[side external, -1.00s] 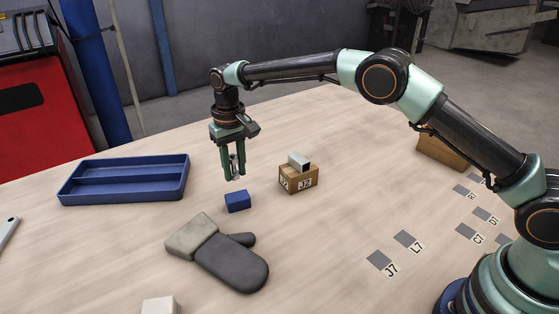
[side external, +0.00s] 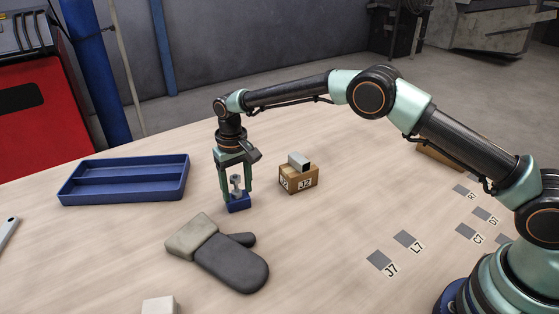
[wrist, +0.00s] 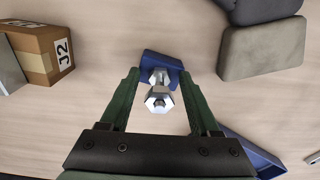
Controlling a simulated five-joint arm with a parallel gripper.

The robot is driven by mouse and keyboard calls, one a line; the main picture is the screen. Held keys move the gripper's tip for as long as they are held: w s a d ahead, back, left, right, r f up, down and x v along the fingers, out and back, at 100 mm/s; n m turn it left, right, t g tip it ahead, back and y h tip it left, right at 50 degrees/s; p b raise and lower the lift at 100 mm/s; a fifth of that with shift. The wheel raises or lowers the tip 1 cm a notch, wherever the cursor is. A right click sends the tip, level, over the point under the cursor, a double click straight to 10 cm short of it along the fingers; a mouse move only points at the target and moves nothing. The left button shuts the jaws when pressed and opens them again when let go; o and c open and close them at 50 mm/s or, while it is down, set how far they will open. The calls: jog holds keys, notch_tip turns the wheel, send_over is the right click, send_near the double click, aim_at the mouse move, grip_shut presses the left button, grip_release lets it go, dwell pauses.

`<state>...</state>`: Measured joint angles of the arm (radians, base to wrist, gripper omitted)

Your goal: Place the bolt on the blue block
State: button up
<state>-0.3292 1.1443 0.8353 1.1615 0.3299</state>
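The blue block (side external: 238,207) sits on the wooden table, left of the small cardboard box. A silver bolt (side external: 237,186) stands about upright on the block, between my gripper's fingers. In the wrist view the bolt's hex end (wrist: 159,99) faces the camera, with the blue block (wrist: 150,57) behind it. My gripper (side external: 237,197) is open and low over the block. In the wrist view its green fingers (wrist: 160,75) are spread wide, with gaps on both sides of the bolt.
A cardboard box (side external: 299,183) with a grey metal piece (side external: 299,161) on top stands to the right. A grey mitt (side external: 229,262) lies in front. A blue two-compartment tray (side external: 124,190) is at the left.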

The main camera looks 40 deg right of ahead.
aim_at(236, 176)
notch_tip(236, 176, up, 12)
jog(key=shift+f, duration=0.25)
jog(key=s+d+r+t, duration=0.3)
jog(key=s+d+r, duration=0.75)
jog(key=r, duration=0.35)
jog(key=s+d+f+t, duration=0.1)
jog(key=s+d+f, duration=0.1)
jog(key=s+d, duration=0.2)
jog(key=s+d+f+t, duration=0.1)
jog(key=s+d, duration=0.3)
jog(key=s, duration=0.7)
jog(key=shift+f+t, duration=0.3)
jog(key=shift+f, duration=0.35)
